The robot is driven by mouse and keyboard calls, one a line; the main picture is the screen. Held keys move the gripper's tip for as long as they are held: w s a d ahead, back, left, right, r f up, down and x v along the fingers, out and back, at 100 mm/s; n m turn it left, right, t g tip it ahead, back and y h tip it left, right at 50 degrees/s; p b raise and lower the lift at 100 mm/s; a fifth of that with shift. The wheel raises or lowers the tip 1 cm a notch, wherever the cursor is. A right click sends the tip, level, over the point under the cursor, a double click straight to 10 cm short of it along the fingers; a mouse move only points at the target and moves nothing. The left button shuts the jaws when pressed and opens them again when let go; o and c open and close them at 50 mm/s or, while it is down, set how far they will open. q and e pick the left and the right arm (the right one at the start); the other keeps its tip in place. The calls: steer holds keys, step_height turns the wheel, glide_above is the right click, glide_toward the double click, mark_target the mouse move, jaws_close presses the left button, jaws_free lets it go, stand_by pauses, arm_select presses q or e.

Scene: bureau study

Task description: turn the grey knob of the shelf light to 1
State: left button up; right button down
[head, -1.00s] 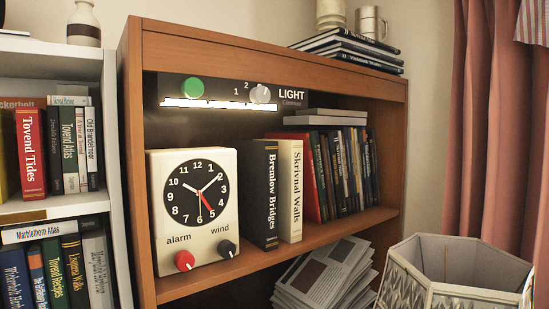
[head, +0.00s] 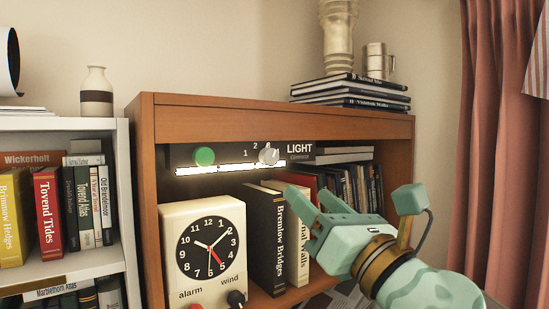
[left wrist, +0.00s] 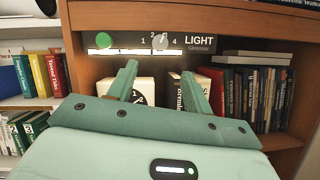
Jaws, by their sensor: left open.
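The grey knob (head: 268,155) sits on the dark panel under the top board of the brown shelf, left of the word LIGHT. It also shows in the left wrist view (left wrist: 160,42), with the figures 1, 2 and 4 around it. Its exact setting is too small to tell. The light strip (head: 215,170) below it glows white. My left gripper (head: 306,192) is open and empty, in front of the shelf, lower than the knob and to its right. In the left wrist view the knob appears beyond and between the open fingers (left wrist: 159,70), apart from them. My right gripper is not in view.
A green button (head: 204,156) is left of the knob. A clock (head: 204,245) with a red and a black knob stands below. Upright books (head: 267,240) fill the shelf behind my gripper. A white bookcase (head: 60,124) stands at the left.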

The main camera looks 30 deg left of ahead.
mark_target(272, 161)
arm_select(q)
steer(key=p+x, duration=0.4)
steer(key=x, duration=0.7)
steer(key=shift+a+r, duration=0.1)
steer(key=shift+a, duration=0.1)
steer(key=shift+w+a+r+p, duration=0.1)
steer(key=shift+w+a+p, duration=0.25)
steer(key=shift+a, duration=0.1)
steer(key=c, duration=1)
